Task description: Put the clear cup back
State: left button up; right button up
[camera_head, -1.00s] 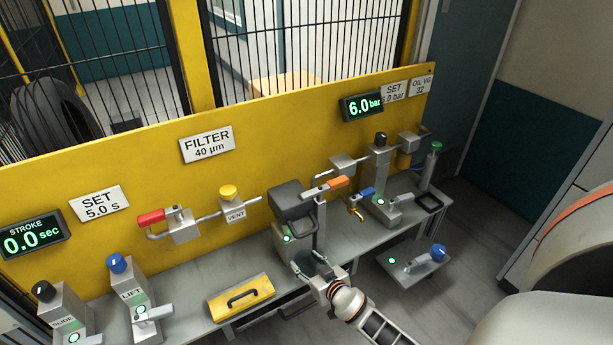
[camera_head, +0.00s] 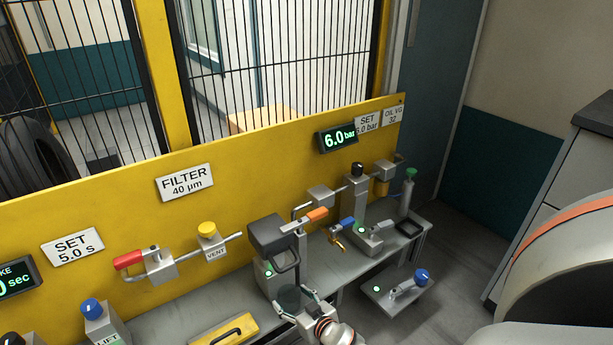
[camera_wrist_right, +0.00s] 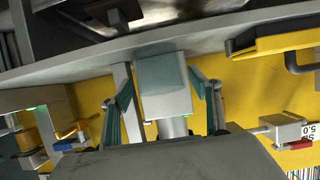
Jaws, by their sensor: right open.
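My right gripper (camera_head: 295,303) is at the cup. Whether the cup touches the filter unit is hard to tell. My left gripper is not in view.
A yellow cover with a black handle (camera_head: 224,330) lies on the bench to the left. A blue-knobbed unit (camera_head: 400,290) stands front right. The yellow panel (camera_head: 120,218) closes the back.

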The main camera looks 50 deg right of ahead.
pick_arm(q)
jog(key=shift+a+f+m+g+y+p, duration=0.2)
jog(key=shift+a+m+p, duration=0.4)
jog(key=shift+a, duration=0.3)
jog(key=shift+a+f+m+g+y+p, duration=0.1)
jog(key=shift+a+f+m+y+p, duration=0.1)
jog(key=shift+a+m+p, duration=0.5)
pick_arm(e)
jog(key=v, duration=1)
jog(key=shift+s, duration=0.35)
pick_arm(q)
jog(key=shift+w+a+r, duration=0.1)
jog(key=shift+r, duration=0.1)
pick_arm(e)
jog(key=shift+r, duration=0.15)
